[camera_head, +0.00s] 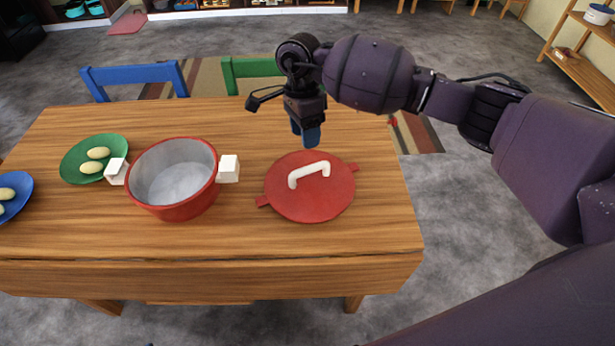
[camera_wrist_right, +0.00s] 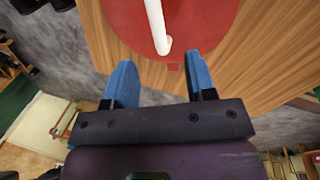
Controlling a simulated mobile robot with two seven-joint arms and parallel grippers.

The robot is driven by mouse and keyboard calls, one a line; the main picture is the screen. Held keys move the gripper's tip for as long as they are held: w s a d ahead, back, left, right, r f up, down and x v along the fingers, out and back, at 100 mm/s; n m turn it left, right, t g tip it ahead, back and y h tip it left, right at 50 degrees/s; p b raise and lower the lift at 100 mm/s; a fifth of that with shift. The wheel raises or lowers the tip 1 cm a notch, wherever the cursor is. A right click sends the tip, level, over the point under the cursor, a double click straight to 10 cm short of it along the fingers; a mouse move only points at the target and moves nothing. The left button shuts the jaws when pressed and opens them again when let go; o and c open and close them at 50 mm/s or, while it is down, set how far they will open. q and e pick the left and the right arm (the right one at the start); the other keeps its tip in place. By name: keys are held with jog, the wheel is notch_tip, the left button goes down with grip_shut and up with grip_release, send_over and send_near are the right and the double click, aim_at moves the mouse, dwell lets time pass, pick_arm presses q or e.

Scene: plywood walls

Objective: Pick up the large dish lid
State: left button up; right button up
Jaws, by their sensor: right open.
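The large dish lid (camera_head: 328,203) is red and round with a white arched handle (camera_head: 309,173) and small side tabs. It lies flat on the wooden table, right of the red pot. My right gripper (camera_head: 306,137) is above the far side of the lid, pointing down, with blue fingers. In the right wrist view, the lid (camera_wrist_right: 205,20) and its white handle (camera_wrist_right: 157,25) are ahead of the fingers. The right gripper (camera_wrist_right: 160,85) is open and empty there, the handle's end lying ahead of the gap between the fingers. My left gripper is not in view.
A red pot (camera_head: 173,208) with white side handles stands open and empty left of the lid. A green plate (camera_head: 72,168) and a blue plate (camera_head: 18,201) hold pale oval items. A blue chair (camera_head: 135,75) and a green chair (camera_head: 250,68) stand behind the table (camera_head: 230,240).

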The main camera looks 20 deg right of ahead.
aim_at(313, 165)
jog(key=x, duration=0.5)
jog(key=shift+w+d, duration=0.1)
jog(key=shift+d, duration=0.2)
jog(key=x, duration=0.4)
jog(key=shift+s+d+f, duration=0.2)
jog(key=shift+s+d, duration=0.05)
jog(key=shift+d, duration=0.05)
jog(key=shift+f, duration=0.45)
jog(key=shift+c, duration=0.5)
grip_shut()
